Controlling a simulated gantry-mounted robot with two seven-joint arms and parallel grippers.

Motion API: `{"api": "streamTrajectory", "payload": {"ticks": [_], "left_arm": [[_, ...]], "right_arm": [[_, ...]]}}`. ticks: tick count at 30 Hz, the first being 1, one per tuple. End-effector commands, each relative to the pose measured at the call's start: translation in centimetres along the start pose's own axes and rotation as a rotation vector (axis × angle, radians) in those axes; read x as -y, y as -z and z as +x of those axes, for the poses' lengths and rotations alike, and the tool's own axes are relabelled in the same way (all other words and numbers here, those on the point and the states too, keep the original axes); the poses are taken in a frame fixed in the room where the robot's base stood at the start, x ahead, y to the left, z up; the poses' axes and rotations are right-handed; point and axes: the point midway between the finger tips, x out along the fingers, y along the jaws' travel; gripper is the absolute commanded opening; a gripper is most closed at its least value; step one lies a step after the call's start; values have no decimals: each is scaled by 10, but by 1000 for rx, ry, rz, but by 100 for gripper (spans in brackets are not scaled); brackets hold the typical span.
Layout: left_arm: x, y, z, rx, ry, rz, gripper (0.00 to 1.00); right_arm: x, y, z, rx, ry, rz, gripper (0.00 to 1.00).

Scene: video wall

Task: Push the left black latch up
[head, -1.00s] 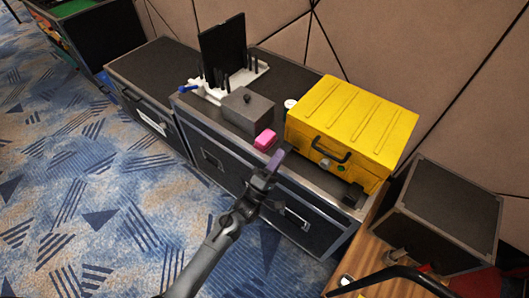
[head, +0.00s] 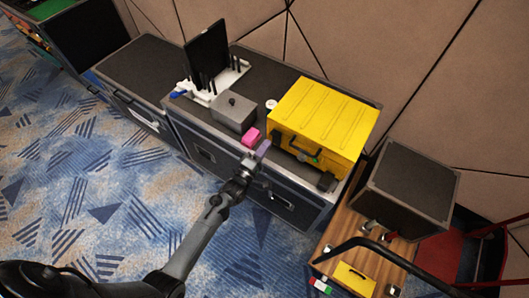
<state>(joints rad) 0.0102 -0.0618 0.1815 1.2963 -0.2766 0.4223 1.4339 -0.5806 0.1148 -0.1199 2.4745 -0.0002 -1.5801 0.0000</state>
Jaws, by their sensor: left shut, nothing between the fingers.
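A yellow case (head: 325,118) with a ribbed lid sits shut on the dark flight case (head: 250,75). Its front carries a black handle (head: 306,150) and a small green spot (head: 315,161). The black latches are too small to make out clearly. A dark block (head: 327,182) is at the front right corner of the case. My left gripper (head: 262,149) is shut and empty, just in front of the left part of the yellow case's front. I cannot tell if it touches the case.
A pink block (head: 251,137) and a grey box (head: 233,111) stand left of the yellow case, with a white roll (head: 271,104) behind. A white rack (head: 215,85) stands farther left. A wooden surface (head: 340,232) and a dark speaker-like box (head: 408,187) are at the right.

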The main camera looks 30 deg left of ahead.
Motion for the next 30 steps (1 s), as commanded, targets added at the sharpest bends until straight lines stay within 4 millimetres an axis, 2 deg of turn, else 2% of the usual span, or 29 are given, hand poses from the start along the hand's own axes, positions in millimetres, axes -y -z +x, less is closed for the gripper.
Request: {"api": "streamTrajectory", "payload": {"ticks": [6, 12, 18, 24, 30], "left_arm": [[-8, -7, -21, 10, 7, -4, 0], [-11, -6, -63, 9, 7, -3, 0], [-17, -5, -95, 9, 6, -2, 0], [-20, -6, -113, 10, 4, -2, 0], [-21, -6, -118, 10, 3, -2, 0]], "right_arm": [[-1, 8, -23, -6, -2, -3, 43], [-2, 8, -25, -6, -5, -8, 43], [-3, 9, -28, -6, -6, -9, 43], [-3, 10, -29, -5, -6, -8, 43], [-2, 10, -30, -5, -4, -5, 43]]}}
